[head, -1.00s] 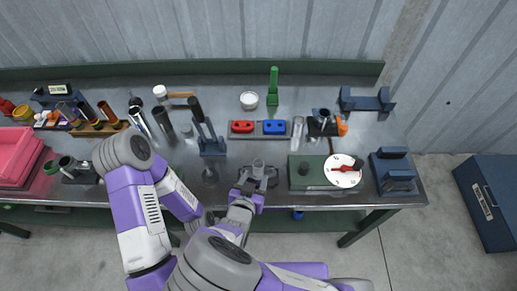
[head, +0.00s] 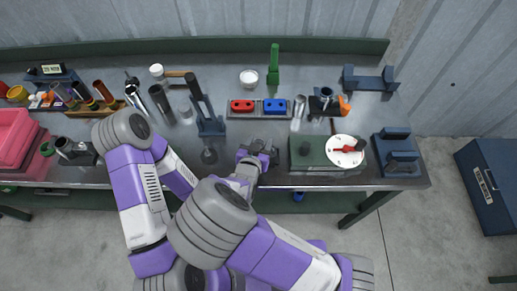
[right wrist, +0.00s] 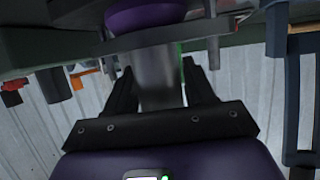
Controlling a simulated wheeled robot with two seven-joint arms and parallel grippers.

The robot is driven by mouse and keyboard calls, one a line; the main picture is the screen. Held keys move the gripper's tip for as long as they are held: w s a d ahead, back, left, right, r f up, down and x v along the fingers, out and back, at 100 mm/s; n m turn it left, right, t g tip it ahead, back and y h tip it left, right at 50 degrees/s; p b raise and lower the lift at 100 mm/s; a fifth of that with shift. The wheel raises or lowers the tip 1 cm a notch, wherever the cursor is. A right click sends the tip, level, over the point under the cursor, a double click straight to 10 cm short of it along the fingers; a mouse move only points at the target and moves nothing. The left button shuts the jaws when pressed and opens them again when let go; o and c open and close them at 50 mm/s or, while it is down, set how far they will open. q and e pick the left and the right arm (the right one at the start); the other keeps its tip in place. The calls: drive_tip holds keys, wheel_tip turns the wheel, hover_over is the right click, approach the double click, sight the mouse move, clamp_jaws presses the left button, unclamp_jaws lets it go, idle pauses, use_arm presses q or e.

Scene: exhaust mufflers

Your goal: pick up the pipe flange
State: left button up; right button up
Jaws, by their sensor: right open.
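A grey cylindrical part, which looks like the pipe flange, shows in the right wrist view (right wrist: 158,78) between the two black fingers of my right gripper (right wrist: 158,92). The fingers stand apart, one on each side of it. I cannot tell whether they touch it. In the head view my right gripper (head: 260,153) is at the front middle of the bench, left of the green block, and mostly hides the part. My left gripper is not visible in the head view; my left arm lies at the left front.
A small round-based part (head: 209,156) stands left of my right gripper. A dark blue post stand (head: 210,124) is behind it. A green block with a white dial (head: 345,150) is close on the right. A red and blue block holder (head: 258,108) stands behind.

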drive_tip(key=c, duration=0.9)
